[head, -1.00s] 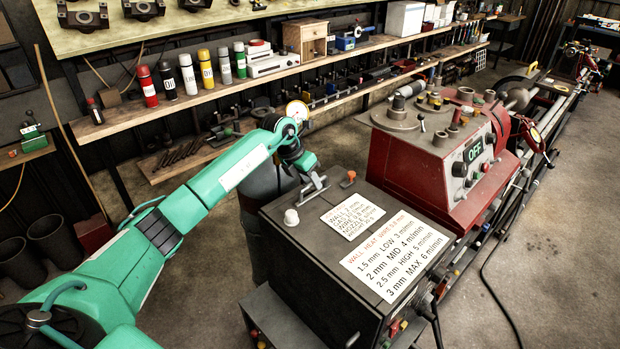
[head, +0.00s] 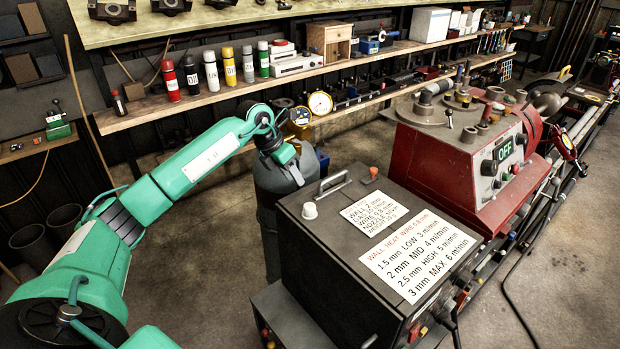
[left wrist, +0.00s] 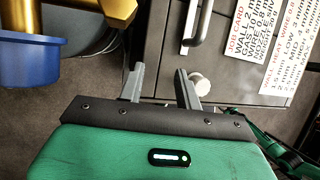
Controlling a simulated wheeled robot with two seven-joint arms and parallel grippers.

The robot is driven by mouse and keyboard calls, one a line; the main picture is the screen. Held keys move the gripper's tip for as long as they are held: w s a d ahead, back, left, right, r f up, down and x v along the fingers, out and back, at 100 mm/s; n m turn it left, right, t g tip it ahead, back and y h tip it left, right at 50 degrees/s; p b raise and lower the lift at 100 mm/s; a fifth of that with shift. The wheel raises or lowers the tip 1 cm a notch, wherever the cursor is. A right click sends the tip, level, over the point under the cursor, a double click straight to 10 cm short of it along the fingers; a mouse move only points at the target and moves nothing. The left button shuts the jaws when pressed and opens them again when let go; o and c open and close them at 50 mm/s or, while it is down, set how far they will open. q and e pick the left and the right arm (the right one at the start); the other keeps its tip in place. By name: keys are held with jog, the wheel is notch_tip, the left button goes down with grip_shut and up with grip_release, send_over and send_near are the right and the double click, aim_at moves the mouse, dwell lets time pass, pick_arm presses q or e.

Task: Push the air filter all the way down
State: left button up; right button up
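I cannot pick out an air filter with certainty in either view. My left gripper (head: 296,174) is in front of the dark gas cylinder (head: 264,190), left of the black machine box (head: 330,262). In the left wrist view its two grey fingers (left wrist: 160,84) are apart with nothing between them. That view also shows a blue round part (left wrist: 45,62) below a gold part (left wrist: 60,16) at the upper left, apart from the fingers. The white knob (left wrist: 199,83) on the box shows just right of the fingers. My right gripper is not in view.
The box top carries a metal handle (head: 333,186), an orange button (head: 372,172) and labels. A gold regulator (head: 299,119) with a round gauge (head: 320,103) is behind my gripper. A red machine (head: 460,160) stands at the right. A shelf with bottles runs behind.

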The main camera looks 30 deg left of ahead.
pick_arm(q)
jog(key=shift+s+a, duration=0.5)
jog(key=shift+s, duration=0.05)
jog(key=shift+s+a, duration=0.1)
jog(key=shift+s, duration=0.05)
